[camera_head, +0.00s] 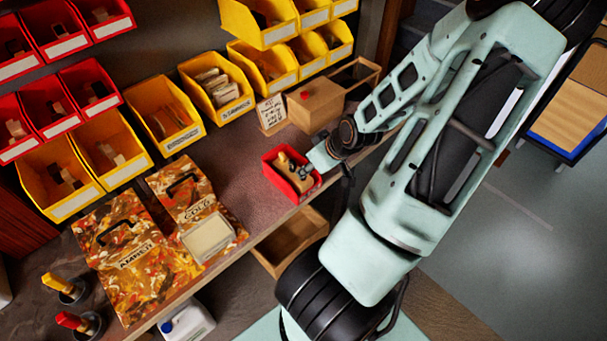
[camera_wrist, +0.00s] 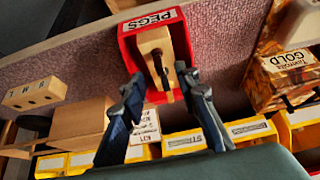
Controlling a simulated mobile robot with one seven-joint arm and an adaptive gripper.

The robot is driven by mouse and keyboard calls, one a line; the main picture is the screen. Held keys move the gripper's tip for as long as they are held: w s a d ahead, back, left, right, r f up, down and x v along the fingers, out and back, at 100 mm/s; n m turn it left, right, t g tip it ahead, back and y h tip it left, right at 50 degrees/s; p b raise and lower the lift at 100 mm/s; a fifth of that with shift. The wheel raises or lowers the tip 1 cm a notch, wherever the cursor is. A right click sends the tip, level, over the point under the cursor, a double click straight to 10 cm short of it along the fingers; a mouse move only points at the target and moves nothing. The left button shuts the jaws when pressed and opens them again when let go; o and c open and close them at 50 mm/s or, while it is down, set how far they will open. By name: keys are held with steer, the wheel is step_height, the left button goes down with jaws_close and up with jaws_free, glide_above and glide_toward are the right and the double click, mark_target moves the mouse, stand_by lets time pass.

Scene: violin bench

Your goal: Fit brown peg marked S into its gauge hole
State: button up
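A red bin labelled PEGS (camera_wrist: 128,42) holds light wooden pieces (camera_wrist: 153,40) and a narrow darker brown piece (camera_wrist: 161,68); no S mark is readable on them. The red bin (camera_head: 313,186) also shows in the head view, on the bench near its front edge. A pale wooden block with holes and letters (camera_wrist: 33,93), apparently the gauge, lies at the left of the wrist view.
A wooden box (camera_head: 316,104) and a handwritten card (camera_head: 271,113) stand behind the red bin. Yellow bins (camera_head: 217,88) line the back. Patterned cases marked AMBER (camera_head: 120,245) and GOLD (camera_head: 190,200) lie to the left. Bare bench shows left of the red bin.

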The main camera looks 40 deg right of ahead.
steer(key=shift+b+x, duration=0.6)
steer(key=shift+x, duration=2.1)
jaws_close()
